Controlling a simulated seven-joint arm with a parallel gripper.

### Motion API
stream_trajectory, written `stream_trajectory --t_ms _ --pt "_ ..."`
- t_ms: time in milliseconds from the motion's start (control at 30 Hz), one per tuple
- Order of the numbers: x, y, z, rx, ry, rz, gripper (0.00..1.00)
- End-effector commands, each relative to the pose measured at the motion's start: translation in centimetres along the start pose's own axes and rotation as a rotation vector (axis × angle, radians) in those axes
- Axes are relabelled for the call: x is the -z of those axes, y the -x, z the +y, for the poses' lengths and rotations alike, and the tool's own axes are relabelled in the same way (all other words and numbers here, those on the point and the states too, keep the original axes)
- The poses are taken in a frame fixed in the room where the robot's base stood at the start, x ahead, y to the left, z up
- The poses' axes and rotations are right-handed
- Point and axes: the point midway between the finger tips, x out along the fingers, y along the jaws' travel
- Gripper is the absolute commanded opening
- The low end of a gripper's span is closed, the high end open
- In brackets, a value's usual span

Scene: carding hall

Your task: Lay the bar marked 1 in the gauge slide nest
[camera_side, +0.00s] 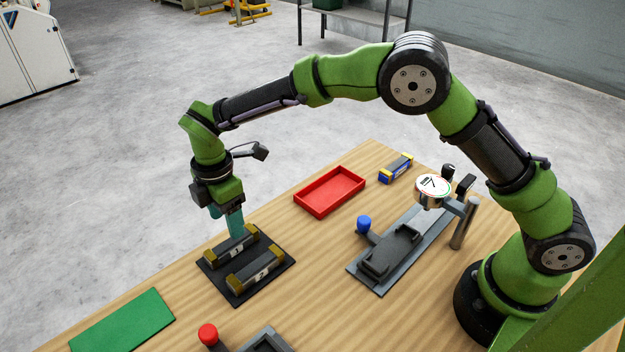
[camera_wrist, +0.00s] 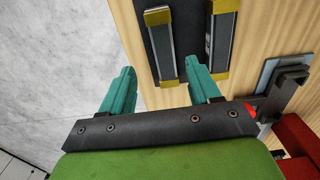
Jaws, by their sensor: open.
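The bar marked 1 (camera_side: 238,249) is dark with yellowish ends. It lies on a black mat (camera_side: 238,296) beside the similar bar marked 2 (camera_side: 257,274). My gripper (camera_side: 235,234) has teal fingers and is right at the far side of bar 1; I cannot tell whether they touch. In the wrist view my gripper (camera_wrist: 159,70) is open, with nothing held. There bar 1 (camera_wrist: 165,55) appears ahead, between the two fingers. The gauge slide (camera_side: 360,275) has an empty dark nest (camera_side: 395,250), a blue knob (camera_side: 363,224) and a dial gauge (camera_side: 433,189).
A green mat (camera_side: 122,324) lies at front left. A red knob (camera_side: 208,334) stands beside a grey fixture (camera_side: 262,341), cut off below. Bare table separates mat and slide.

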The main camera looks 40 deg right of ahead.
Motion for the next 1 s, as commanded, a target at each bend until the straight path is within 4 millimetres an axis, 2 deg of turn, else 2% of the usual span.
stream_trajectory --t_ms 133,400,700,767,1000 --pt "0.1 -1.0 -0.2 0.001 0.001 0.000 0.62" --pt "0.3 -4.9 -0.7 0.001 0.000 -0.001 0.62" --pt "0.3 -5.4 -0.6 -0.001 0.000 0.001 0.62" --pt "0.3 -5.4 -0.6 -0.001 0.000 0.001 0.56" --pt "0.3 -5.4 -0.6 -0.001 0.000 0.001 0.19"
